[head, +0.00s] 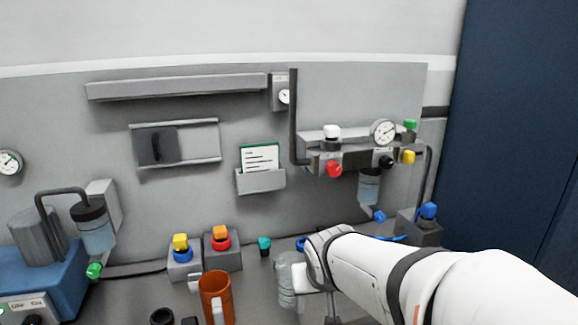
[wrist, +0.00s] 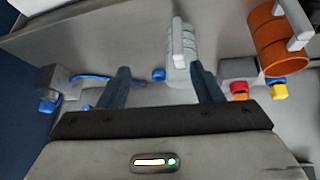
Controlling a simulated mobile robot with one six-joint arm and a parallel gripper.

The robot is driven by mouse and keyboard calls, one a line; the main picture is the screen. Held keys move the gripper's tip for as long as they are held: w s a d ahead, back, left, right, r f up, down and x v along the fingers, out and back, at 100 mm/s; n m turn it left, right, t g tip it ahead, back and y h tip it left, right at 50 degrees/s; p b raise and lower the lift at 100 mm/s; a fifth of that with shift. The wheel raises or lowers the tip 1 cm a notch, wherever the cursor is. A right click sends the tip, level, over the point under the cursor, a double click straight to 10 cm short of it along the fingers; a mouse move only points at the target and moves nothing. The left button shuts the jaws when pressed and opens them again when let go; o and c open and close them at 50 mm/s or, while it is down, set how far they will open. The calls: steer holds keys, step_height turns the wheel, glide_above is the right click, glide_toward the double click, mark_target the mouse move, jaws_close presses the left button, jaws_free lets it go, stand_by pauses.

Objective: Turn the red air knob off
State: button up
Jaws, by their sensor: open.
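A red knob (head: 334,169) sits on the front of the grey air unit on the upper right of the panel in the head view, beside a black knob (head: 386,162). The wrist view does not show this knob. My gripper (wrist: 162,82) is open, with its two dark fingers apart. In the head view my white arm comes in from the lower right and its end is low over the bench, below the red knob and clear of it. The wrist largely hides my fingers there.
A grey mug (head: 288,279) is close to my gripper, and an orange mug (head: 216,298) stands left of it. Boxes with coloured buttons (head: 221,241) are behind. A hanging filter bowl (head: 369,187), a pressure gauge (head: 383,132) and a vertical bar (head: 294,115) surround the red knob.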

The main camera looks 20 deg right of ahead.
steer(key=w+d+r+m+t+h+p, duration=0.1)
steer(key=w+d+r+t, duration=0.1)
steer(key=w+d+r, duration=0.3)
steer(key=w+d+r+t+p, duration=0.1)
steer(key=w+d+t, duration=0.2)
steer(key=w, duration=0.3)
steer(key=t+y+p, duration=0.3)
steer(key=t+p, duration=0.1)
steer(key=t, duration=0.3)
glide_toward(336, 171)
steer(key=w, duration=0.1)
steer(key=shift+n, duration=0.3)
steer(key=w+p, duration=0.1)
steer(key=w, duration=0.7)
steer(key=shift+w+a+r+p, duration=0.1)
steer(key=shift+w+a+p, duration=0.05)
steer(key=shift+p, duration=0.2)
